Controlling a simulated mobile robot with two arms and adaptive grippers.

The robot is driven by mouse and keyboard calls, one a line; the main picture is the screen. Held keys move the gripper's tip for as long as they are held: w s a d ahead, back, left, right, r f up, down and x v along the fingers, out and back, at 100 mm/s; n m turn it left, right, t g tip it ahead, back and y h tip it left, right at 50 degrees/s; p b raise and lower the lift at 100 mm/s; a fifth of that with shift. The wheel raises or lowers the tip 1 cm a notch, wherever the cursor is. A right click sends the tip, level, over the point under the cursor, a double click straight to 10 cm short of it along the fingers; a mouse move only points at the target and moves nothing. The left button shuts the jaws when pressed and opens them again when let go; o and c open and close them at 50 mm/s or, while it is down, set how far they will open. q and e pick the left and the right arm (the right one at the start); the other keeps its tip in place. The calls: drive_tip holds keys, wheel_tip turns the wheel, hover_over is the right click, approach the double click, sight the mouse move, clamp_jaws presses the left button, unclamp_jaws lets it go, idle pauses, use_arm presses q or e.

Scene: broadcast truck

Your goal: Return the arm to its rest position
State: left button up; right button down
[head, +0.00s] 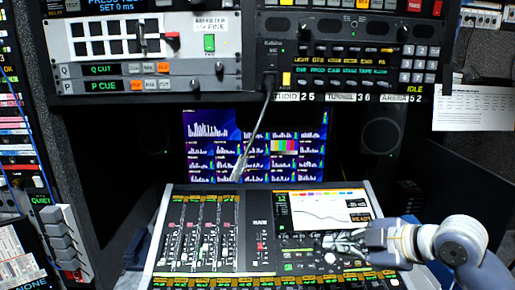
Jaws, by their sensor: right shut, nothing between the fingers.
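My right gripper (345,243) comes in from the right, over the right part of the mixing console (258,230). It is shut and empty, its fingers pointing left below the console's small lit screen (325,209). I cannot tell whether the fingertips touch the console surface. My right arm's wrist runs back to the lower right corner. My left gripper is not in view.
A monitor (255,145) stands behind the console. Rack panels with buttons (150,45) and a keypad panel (350,60) hang above. Rack gear lines the left side; a paper sheet (474,107) is at right.

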drive_tip(key=s+a+f+m+g+h, duration=0.15)
drive_tip(key=s+f+m, duration=0.35)
drive_tip(key=f, duration=0.5)
drive_tip(key=s+f+m+h, duration=0.2)
drive_tip(key=s+f, duration=0.5)
drive_tip(key=f, duration=0.3)
drive_tip(key=s+d+f+m+g+h, duration=0.2)
drive_tip(key=s+f+m, duration=0.25)
drive_tip(key=s, duration=0.45)
drive_tip(key=s+d+f+m+g+h, duration=0.2)
drive_tip(key=s+f+m, duration=0.25)
drive_tip(key=s, duration=0.45)
wheel_tip(320, 180, down, 27)
drive_tip(key=s, duration=0.1)
drive_tip(key=s+d+f+g, duration=0.1)
drive_tip(key=s+f, duration=0.7)
drive_tip(key=s+d+f+g, duration=0.1)
drive_tip(key=s+d+f, duration=0.1)
drive_tip(key=s+f, duration=0.6)
drive_tip(key=shift+s+d+n, duration=0.25)
drive_tip(key=shift+s+n, duration=0.05)
drive_tip(key=shift+s, duration=0.35)
